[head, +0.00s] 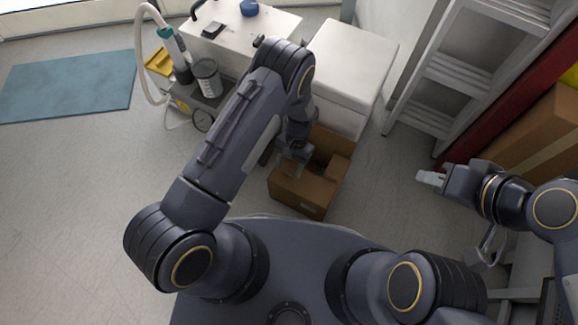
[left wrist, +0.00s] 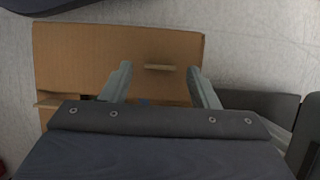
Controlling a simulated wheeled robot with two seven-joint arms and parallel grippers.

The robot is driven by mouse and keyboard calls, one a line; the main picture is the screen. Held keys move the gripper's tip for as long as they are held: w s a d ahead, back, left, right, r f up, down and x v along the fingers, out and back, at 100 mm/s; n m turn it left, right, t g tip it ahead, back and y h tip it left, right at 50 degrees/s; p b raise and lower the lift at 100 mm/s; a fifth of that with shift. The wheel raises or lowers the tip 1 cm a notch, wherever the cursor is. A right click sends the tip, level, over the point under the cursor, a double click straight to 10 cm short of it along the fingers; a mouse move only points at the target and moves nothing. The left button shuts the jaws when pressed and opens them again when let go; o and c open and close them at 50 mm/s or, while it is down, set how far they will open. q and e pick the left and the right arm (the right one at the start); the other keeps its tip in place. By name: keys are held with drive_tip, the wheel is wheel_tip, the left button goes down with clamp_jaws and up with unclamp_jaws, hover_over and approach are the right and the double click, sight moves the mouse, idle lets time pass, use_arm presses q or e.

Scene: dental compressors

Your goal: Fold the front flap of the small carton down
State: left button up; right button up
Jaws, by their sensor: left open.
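The small carton (head: 306,194) is brown cardboard and stands on the floor in front of my base, its dark inside partly showing. My left gripper (head: 296,154) is over the carton and hides part of its opening. In the left wrist view a broad brown panel of the carton (left wrist: 80,52) with a pale slot fills the upper middle. I cannot tell whether this panel is the front flap or a wall. The left gripper's fingers (left wrist: 159,72) are apart with nothing between them, over the panel; contact is unclear. My right gripper (head: 431,179) is away to the right, holding nothing visible.
A white cabinet (head: 350,62) stands right behind the carton. A machine with a hose and a grey canister (head: 206,77) is at left. A step ladder (head: 455,70) and a larger carton (head: 535,130) stand at right.

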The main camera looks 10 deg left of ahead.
use_arm(q)
drive_tip(key=p+v, duration=0.1)
drive_tip(key=v, duration=0.5)
drive_tip(key=shift+r+p, duration=0.35)
drive_tip(key=shift+r, duration=0.05)
drive_tip(key=shift+w+d, duration=0.1)
drive_tip(key=shift+w, duration=0.05)
